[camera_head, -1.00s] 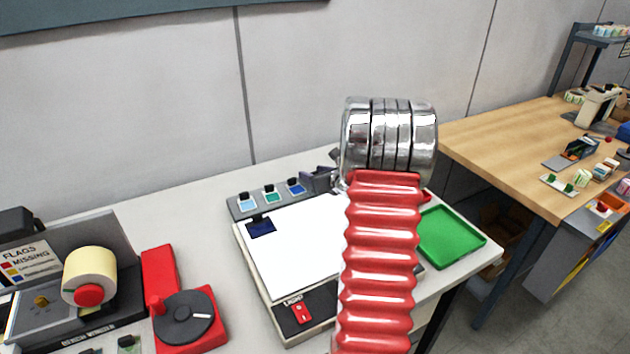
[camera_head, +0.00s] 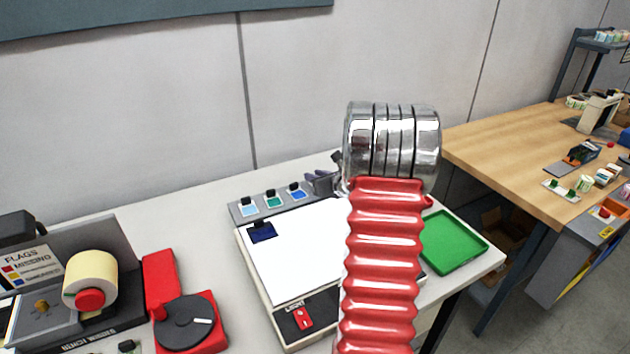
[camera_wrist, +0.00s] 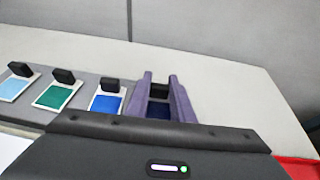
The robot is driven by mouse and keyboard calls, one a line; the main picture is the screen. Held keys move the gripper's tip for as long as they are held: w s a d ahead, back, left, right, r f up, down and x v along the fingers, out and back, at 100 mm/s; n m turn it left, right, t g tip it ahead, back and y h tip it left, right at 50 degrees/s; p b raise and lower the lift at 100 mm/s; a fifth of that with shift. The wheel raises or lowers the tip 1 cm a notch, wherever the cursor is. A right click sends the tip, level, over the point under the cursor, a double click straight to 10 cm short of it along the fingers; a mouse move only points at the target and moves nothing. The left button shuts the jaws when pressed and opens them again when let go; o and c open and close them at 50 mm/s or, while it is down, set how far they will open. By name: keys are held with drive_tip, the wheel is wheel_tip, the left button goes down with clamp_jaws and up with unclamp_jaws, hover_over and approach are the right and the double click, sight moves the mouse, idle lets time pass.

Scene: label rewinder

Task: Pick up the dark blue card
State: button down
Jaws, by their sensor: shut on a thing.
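In the wrist view, my gripper (camera_wrist: 162,97) has its two purple fingers on either side of a black tab, shut on it. Below the tab, a dark blue card (camera_wrist: 158,111) shows partly between the fingers, at the right end of the card row. It still appears to be at the rack; I cannot tell whether it is lifted. In the head view, my gripper (camera_head: 322,181) is partly hidden behind my arm. Another dark blue piece (camera_head: 262,231) with a black tab lies on the upper left corner of the white light panel (camera_head: 300,262).
A grey rack (camera_head: 238,212) holds light blue (camera_wrist: 14,88), green (camera_wrist: 54,97) and blue (camera_wrist: 105,103) cards, left of my gripper. A green tray (camera_head: 455,241) lies right of the panel. A red device (camera_head: 160,275) and a label roll (camera_head: 90,272) stand left.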

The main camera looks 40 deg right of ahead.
wheel_tip(320, 180, up, 9)
drive_tip(key=shift+r, duration=0.1)
idle(0.3)
idle(0.4)
